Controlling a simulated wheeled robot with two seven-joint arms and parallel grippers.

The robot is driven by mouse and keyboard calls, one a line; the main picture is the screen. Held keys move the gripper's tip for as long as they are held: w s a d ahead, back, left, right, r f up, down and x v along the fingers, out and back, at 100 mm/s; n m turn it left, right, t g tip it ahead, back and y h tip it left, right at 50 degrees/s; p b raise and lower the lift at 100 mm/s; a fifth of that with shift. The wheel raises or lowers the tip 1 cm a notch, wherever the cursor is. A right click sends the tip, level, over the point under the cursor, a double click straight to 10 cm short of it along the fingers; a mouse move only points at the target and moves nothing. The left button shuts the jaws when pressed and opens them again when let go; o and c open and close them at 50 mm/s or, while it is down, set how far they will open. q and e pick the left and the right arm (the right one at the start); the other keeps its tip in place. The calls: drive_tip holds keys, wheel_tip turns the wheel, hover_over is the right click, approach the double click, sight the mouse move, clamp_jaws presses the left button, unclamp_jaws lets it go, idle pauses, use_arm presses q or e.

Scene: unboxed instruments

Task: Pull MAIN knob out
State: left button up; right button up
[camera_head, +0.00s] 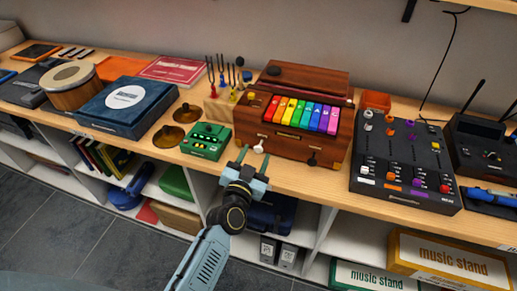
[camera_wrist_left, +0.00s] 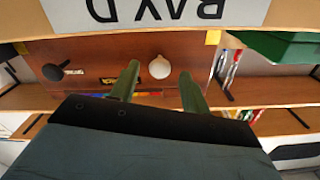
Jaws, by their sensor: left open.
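A wooden harmonium-like box (camera_head: 284,142) with rainbow keys stands at the shelf's front edge. Its front panel has a white knob (camera_head: 258,148) on the left and a dark knob (camera_head: 312,160) on the right. No MAIN label is readable. My left gripper (camera_head: 254,154) is open in front of the white knob, its fingers toward the panel. In the left wrist view, the white knob (camera_wrist_left: 159,67) appears between the two fingertips, and the dark knob (camera_wrist_left: 52,72) lies to the left. I cannot tell whether the fingers touch the knob. My right gripper is not in view.
A green device (camera_head: 206,141) sits just left of the wooden box. A black mixer (camera_head: 403,165) stands to its right. The wooden shelf edge and a white BAY D sign (camera_wrist_left: 155,12) lie close to the gripper. Lower shelves hold boxes.

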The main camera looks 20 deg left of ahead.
sight(258, 151)
use_arm(q)
drive_tip(key=shift+w, duration=1.75)
clamp_jaws()
